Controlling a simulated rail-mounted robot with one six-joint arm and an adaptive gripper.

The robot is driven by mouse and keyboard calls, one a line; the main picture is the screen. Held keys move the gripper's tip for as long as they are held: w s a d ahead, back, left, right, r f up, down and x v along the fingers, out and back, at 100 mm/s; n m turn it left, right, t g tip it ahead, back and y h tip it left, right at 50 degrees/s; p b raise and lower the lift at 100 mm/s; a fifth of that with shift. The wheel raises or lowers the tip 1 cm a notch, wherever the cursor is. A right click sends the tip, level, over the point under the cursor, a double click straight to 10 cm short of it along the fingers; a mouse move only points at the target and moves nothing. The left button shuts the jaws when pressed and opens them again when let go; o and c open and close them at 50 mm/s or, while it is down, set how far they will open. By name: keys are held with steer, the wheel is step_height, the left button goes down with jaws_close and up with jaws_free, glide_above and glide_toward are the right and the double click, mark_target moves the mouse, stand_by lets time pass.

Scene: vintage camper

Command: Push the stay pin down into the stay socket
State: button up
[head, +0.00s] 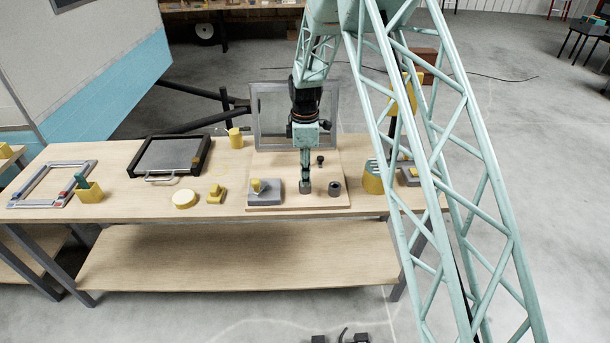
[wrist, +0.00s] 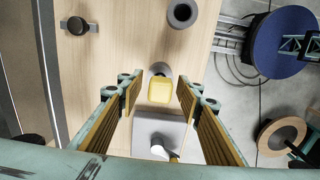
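A yellow block-like head (wrist: 160,90), which looks like the top of the stay pin, sits between my fingers in the wrist view. A grey round piece (wrist: 159,68), likely the stay socket, shows just beyond it; it also shows in the head view (head: 305,188), under my fingertips. How deep the pin sits is hidden. My gripper (wrist: 159,98) points down over them. Its fingers stand apart with a small gap on each side of the yellow head. In the head view my gripper (head: 305,180) hides the yellow head.
A grey block with a lever (head: 264,190) stands close on the left. A dark grey ring (head: 335,188) is on the right and a black knob (head: 320,160) behind it. A framed pane (head: 265,125) stands at the board's back.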

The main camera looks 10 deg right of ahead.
steer(key=shift+r, duration=5.9)
steer(key=s+d+r+m+t+b, duration=0.15)
steer(key=s+d+r+m, duration=0.25)
steer(key=s+r, duration=0.85)
steer(key=s+d+r+m+t+b, duration=0.1)
steer(key=s+d+r+m+b, duration=0.2)
steer(key=s+r, duration=0.9)
steer(key=s+d+f+m+b, duration=0.1)
steer(key=s+m, duration=0.4)
steer(key=s, duration=1.2)
steer(key=s+d+m+t+b, duration=0.1)
steer(key=s+m, duration=0.4)
steer(key=s, duration=1.1)
steer(key=shift+s+d+f+b, duration=0.4)
steer(key=shift+d+b, duration=0.1)
steer(key=shift+d, duration=0.4)
